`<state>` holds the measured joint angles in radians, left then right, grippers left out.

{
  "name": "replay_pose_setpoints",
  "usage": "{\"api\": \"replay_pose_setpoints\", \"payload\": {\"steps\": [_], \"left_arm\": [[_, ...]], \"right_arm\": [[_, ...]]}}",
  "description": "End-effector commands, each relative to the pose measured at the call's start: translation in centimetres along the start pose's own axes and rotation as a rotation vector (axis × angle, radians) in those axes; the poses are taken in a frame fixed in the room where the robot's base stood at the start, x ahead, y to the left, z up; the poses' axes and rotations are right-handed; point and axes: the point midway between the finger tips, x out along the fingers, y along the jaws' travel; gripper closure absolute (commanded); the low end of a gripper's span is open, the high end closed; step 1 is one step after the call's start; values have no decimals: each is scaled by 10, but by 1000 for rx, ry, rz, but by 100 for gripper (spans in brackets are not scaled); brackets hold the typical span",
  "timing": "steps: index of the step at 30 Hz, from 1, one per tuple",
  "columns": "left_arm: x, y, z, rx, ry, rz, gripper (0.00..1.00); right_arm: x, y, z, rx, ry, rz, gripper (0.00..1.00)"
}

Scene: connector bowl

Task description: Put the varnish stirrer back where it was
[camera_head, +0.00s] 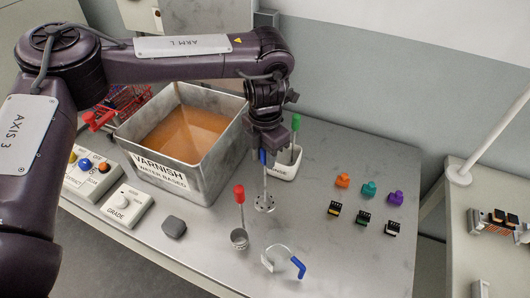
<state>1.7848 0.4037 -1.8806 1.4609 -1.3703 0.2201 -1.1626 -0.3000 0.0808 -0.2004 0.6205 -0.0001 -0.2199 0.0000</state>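My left gripper (267,150) points down right of the varnish tank and appears shut on a stirrer with a blue handle. The stirrer's thin shaft hangs upright below it and ends in a perforated disc (265,203), low over or touching the table; I cannot tell which. The open metal tank (215,180), labelled "VARNISH WATER BASED", holds orange-brown liquid (185,133). A white rinse container (285,168), its label partly hidden, stands behind the gripper with a green-handled tool (295,123) in it. My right gripper is not in view.
A red-handled tool (239,194) stands upright at the front. A clear ring-shaped item with a blue handle (298,267) lies right of it. A dark grey block (173,227) and "GRADE" box (126,206) are left. Coloured connectors (369,188) stand right. The front right table is clear.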

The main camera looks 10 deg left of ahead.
Motion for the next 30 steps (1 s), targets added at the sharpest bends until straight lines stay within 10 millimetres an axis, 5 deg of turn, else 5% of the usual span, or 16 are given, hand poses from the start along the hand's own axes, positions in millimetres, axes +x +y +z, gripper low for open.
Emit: {"api": "replay_pose_setpoints", "payload": {"steps": [3,16,30], "left_arm": [[0,0,0,0,0,0,57],[-12,0,1,0,-3,0,57],[-106,0,1,0,-3,4,57]], "right_arm": [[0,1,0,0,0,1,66],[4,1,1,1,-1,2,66],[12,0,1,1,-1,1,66]]}}
